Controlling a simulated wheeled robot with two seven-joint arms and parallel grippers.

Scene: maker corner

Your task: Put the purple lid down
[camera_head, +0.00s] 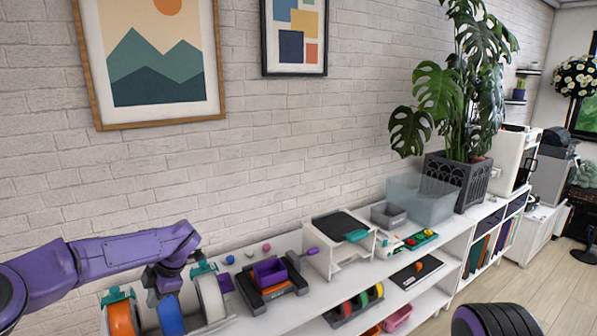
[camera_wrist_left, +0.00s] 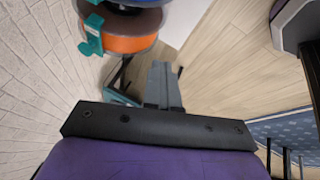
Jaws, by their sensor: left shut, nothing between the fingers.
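My left gripper (camera_head: 152,297) is shut and empty, just above the row of filament spools at the left of the shelf. In the left wrist view its fingers (camera_wrist_left: 163,86) are together with nothing between them. A small purple piece (camera_head: 226,283) shows right of the white spool, partly hidden; I cannot tell for certain whether it is the lid. A purple open box (camera_head: 268,271) sits on a black and orange base (camera_head: 273,291) further right. No lid is in my left gripper. My right gripper is not in view.
Orange (camera_head: 122,319), blue (camera_head: 170,316) and white (camera_head: 211,297) spools stand close to the gripper. Small coloured balls lie behind the purple box. A white stand (camera_head: 340,256) and a clear bin (camera_head: 420,199) are further right. The brick wall runs close behind the shelf.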

